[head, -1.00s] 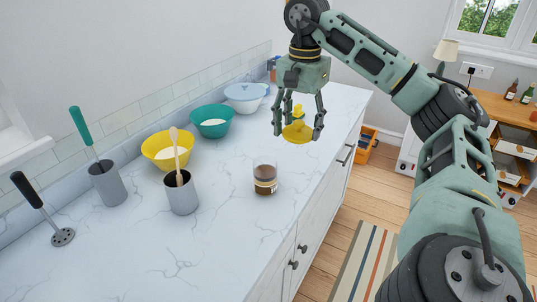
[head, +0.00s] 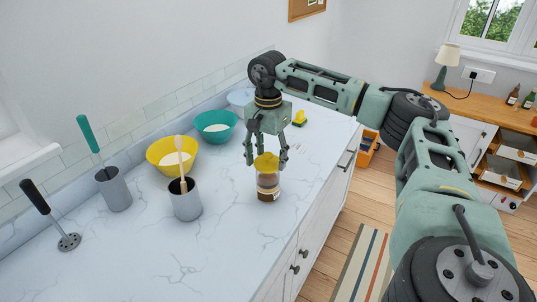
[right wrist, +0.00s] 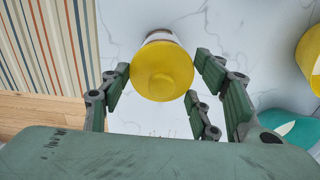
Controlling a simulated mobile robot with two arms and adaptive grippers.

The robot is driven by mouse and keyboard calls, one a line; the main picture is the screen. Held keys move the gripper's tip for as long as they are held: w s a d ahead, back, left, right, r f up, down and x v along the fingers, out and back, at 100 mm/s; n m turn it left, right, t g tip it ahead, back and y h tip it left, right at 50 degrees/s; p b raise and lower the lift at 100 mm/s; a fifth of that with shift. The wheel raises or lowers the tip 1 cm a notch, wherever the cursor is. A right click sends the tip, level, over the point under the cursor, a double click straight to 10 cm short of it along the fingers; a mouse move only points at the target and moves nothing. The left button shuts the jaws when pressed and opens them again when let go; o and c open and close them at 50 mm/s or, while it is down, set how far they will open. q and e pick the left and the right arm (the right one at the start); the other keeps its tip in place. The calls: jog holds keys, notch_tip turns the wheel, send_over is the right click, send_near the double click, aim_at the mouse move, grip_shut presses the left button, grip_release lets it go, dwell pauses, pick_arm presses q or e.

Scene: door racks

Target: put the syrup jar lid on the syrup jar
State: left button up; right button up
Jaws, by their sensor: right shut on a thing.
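The syrup jar (head: 268,187) is a small clear jar with dark contents and a label, upright near the counter's front edge. The yellow syrup jar lid (head: 266,163) is at the jar's mouth, held by my right gripper (head: 266,160) from above. In the right wrist view the round lid (right wrist: 161,72) sits between the fingers of my right gripper (right wrist: 165,80), with a bit of the jar (right wrist: 160,34) showing behind it. I cannot tell whether the lid is fully seated. My left gripper is not in view.
Grey utensil pots (head: 187,205) and a yellow bowl (head: 160,155) stand left of the jar. A teal bowl (head: 215,138) and pale blue bowl (head: 240,95) are farther back. A small yellow object (head: 299,118) lies behind the gripper. The front counter is clear.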

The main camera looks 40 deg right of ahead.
aim_at(268, 154)
jog(key=shift+f+b, duration=0.3)
jog(key=shift+f, duration=0.3)
jog(key=o, duration=0.9)
jog(key=shift+r, duration=0.2)
jog(key=shift+r+p, duration=0.3)
jog(key=shift+r, duration=0.55)
notch_tip(268, 154, up, 11)
jog(key=shift+r+b, duration=0.15)
jog(key=shift+b, duration=0.65)
